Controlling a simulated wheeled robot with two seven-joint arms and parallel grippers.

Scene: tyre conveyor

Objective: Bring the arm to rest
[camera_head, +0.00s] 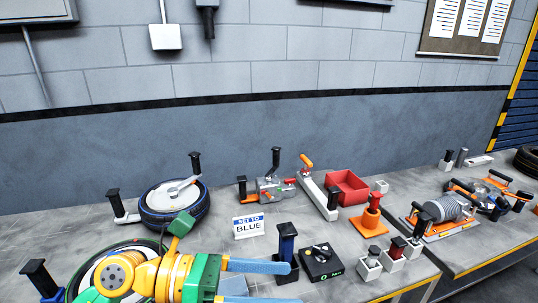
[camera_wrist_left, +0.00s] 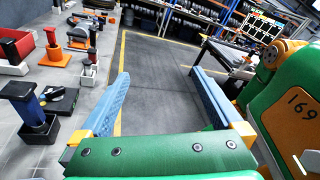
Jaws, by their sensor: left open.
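My left gripper (camera_head: 290,284) reaches in from the lower left over the front of the workbench. Its two blue fingers are spread apart, and nothing shows between them. In the left wrist view the open fingers (camera_wrist_left: 160,74) frame the grey floor beyond the bench edge. My left arm (camera_head: 150,275), green and yellow, covers part of a tyre at the lower left. My right gripper is in neither view.
A blue-handled tool (camera_head: 287,243) in a black holder stands close by the left fingers. A black box with a dial (camera_head: 321,262), a "SET TO BLUE" sign (camera_head: 249,226), a tyre (camera_head: 174,212) and a red bin (camera_head: 347,186) are on the bench. Open floor (camera_wrist_left: 160,90) lies beside it.

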